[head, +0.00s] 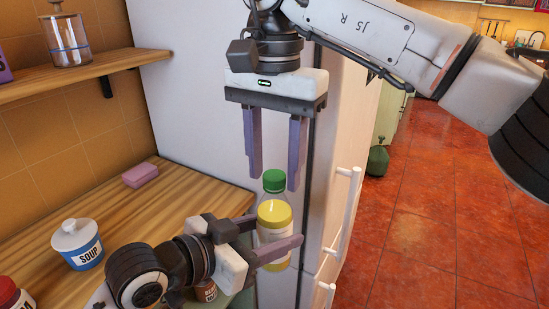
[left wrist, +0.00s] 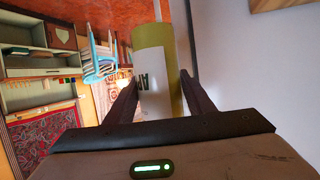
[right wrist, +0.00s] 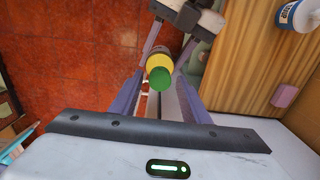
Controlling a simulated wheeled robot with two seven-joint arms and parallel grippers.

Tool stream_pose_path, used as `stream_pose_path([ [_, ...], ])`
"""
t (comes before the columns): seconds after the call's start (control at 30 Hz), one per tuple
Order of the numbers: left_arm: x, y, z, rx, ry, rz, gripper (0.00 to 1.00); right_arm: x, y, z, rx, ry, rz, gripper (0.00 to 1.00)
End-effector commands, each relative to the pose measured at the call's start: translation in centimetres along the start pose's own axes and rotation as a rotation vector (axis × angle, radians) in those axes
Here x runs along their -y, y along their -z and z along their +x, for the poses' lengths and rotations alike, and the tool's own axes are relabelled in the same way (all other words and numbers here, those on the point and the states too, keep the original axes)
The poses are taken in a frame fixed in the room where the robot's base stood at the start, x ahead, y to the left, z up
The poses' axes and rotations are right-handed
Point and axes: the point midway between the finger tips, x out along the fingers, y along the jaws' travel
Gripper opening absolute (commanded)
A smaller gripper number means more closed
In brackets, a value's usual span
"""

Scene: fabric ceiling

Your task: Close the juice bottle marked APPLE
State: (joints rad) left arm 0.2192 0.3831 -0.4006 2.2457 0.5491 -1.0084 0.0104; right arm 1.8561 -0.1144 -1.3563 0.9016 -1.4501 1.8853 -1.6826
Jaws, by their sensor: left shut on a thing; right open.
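The juice bottle (head: 274,214) is upright, with a yellow upper part and a pale label. Its label shows partly in the left wrist view (left wrist: 148,70), with letters starting "A"; the rest is hidden. A green cap (head: 274,181) sits at the bottle's top; I cannot tell how tightly. The cap also shows in the right wrist view (right wrist: 160,78). My left gripper (head: 277,232) is shut on the bottle's body from the left. My right gripper (head: 274,178) points down from above, open, its fingertips on either side of the cap with gaps between.
A wooden counter (head: 170,208) at left holds a soup canister (head: 77,245), a pink block (head: 140,175) and a red-lidded jar (head: 12,293). A shelf (head: 60,80) with a glass jar (head: 66,42) is above. A white cabinet with handles (head: 347,215) stands close behind the bottle. Red floor lies right.

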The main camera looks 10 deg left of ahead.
Motion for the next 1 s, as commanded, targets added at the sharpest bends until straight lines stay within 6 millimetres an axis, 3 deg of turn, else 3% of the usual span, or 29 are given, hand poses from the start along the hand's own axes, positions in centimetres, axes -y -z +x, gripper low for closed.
stream_pose_path([
  [0.07,0.0,0.26,-0.06,-0.007,0.0,0.001,0.0,-0.01,0.01,-0.03,0.0,0.0,0.0,0.41],
  [0.3,0.0,0.25,-0.06,-0.006,0.0,0.001,0.0,-0.01,0.01,-0.04,0.0,0.0,0.0,0.0],
  [0.57,0.0,0.25,-0.06,-0.006,0.0,0.001,0.0,-0.01,0.02,-0.05,0.0,0.0,0.1,0.0],
  [1.0,-0.02,0.25,-0.06,-0.006,0.0,0.002,0.0,-0.04,-0.01,0.02,0.0,0.0,1.041,0.0],
])
